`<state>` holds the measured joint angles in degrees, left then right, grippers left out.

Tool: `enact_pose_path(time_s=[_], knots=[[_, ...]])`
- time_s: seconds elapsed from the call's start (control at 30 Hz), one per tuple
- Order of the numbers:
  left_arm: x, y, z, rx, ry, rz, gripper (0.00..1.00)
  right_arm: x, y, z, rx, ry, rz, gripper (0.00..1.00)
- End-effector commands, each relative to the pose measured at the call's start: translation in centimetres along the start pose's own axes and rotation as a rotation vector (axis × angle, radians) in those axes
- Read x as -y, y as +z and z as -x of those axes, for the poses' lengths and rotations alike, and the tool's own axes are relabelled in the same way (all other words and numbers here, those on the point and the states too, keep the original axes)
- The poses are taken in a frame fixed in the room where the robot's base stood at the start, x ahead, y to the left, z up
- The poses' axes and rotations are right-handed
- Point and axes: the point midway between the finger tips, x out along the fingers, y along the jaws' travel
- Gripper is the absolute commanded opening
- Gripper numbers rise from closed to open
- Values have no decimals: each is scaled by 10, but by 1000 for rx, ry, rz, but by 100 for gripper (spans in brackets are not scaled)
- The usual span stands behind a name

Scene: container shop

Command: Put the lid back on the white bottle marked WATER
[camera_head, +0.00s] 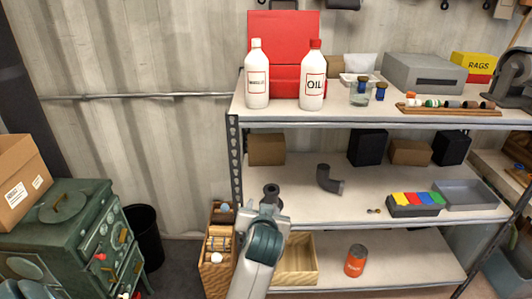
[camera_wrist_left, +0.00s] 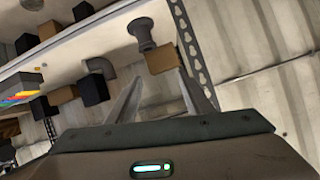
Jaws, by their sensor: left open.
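A white bottle (camera_head: 257,82) stands upright on the top shelf at the left; its label is too small to read surely. Its top looks white, and I cannot tell whether a lid is on it. Beside it stands a white bottle marked OIL (camera_head: 312,82) with a red cap. I cannot identify a loose lid for the white bottle. My left gripper (camera_head: 267,208) is low in front of the middle shelf, well below the bottles. In the left wrist view its two fingers (camera_wrist_left: 160,95) are apart with nothing between them. My right gripper is not in view.
A dark flanged pipe piece (camera_head: 271,190) stands just beyond my left gripper; a pipe elbow (camera_head: 328,179) lies to its right. Glass jars (camera_head: 360,95) and a wooden rack of small caps (camera_head: 447,108) are on the top shelf. A green stove (camera_head: 75,235) stands at the left.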

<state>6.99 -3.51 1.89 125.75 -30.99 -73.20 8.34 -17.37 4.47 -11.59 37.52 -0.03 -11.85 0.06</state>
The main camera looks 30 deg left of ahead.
Motion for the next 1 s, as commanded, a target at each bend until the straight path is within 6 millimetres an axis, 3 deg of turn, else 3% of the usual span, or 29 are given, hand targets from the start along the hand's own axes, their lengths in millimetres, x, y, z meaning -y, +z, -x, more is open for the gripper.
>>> enact_pose_path(time_s=[0.03,0.1,0.3,0.4,0.8,0.9,1.0], knots=[[-1,34,8,52,32,-34,46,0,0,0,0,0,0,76],[-5,75,21,119,82,-77,46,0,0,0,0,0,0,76],[-11,179,70,303,224,-186,46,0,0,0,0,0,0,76],[-12,216,92,373,280,-227,46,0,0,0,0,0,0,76],[-14,329,160,595,454,-345,46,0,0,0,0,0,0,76],[-18,369,172,659,501,-373,46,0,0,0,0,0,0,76],[-24,397,172,692,525,-386,46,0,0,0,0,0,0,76]])
